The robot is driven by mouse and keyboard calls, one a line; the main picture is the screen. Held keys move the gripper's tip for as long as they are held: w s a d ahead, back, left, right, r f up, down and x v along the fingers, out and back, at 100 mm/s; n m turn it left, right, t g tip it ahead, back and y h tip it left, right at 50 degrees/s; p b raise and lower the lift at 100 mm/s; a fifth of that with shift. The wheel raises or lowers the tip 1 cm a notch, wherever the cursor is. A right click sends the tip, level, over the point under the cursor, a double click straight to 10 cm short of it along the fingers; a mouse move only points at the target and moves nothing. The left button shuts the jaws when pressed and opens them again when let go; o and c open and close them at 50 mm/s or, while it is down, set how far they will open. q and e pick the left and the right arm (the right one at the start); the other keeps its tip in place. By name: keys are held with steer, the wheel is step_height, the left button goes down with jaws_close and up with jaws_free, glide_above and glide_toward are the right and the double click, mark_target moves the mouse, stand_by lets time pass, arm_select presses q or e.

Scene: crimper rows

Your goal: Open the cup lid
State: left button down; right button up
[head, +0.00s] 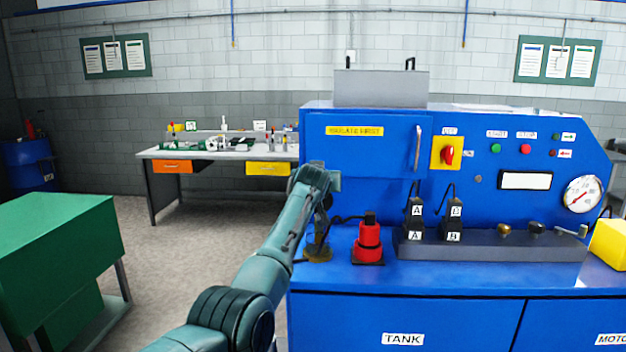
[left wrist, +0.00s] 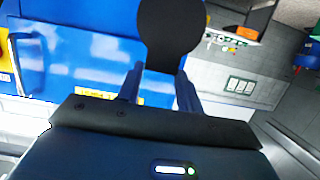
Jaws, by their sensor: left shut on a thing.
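My left gripper (head: 321,216) hangs at the left end of the blue bench, over a small brass-coloured round base (head: 318,254) that looks like the cup. The arm and gripper partly cover this spot, so the cup and lid cannot be made out clearly in the head view. In the left wrist view the two fingers (left wrist: 160,78) are shut on a dark round disc, which looks like the cup lid (left wrist: 170,28). I cannot tell whether the lid is seated on the cup or apart from it. My right gripper is not in view.
A red and black cylinder (head: 368,242) stands just right of the gripper on the blue bench (head: 420,275). Farther right are two black blocks marked A (head: 414,225) and B (head: 453,226). A green cabinet (head: 60,235) stands at left. Floor between is clear.

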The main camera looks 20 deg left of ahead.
arm_select(q)
steer(key=shift+a+r, duration=0.15)
steer(key=shift+r, duration=0.65)
steer(key=c, duration=1.2)
jaws_free()
steer(key=shift+c, duration=0.2)
steer(key=o, duration=0.3)
steer(key=shift+f, duration=0.35)
steer(key=shift+s, duration=0.1)
steer(key=b+v, duration=0.3)
steer(key=v, duration=1)
steer(key=shift+b, duration=0.35)
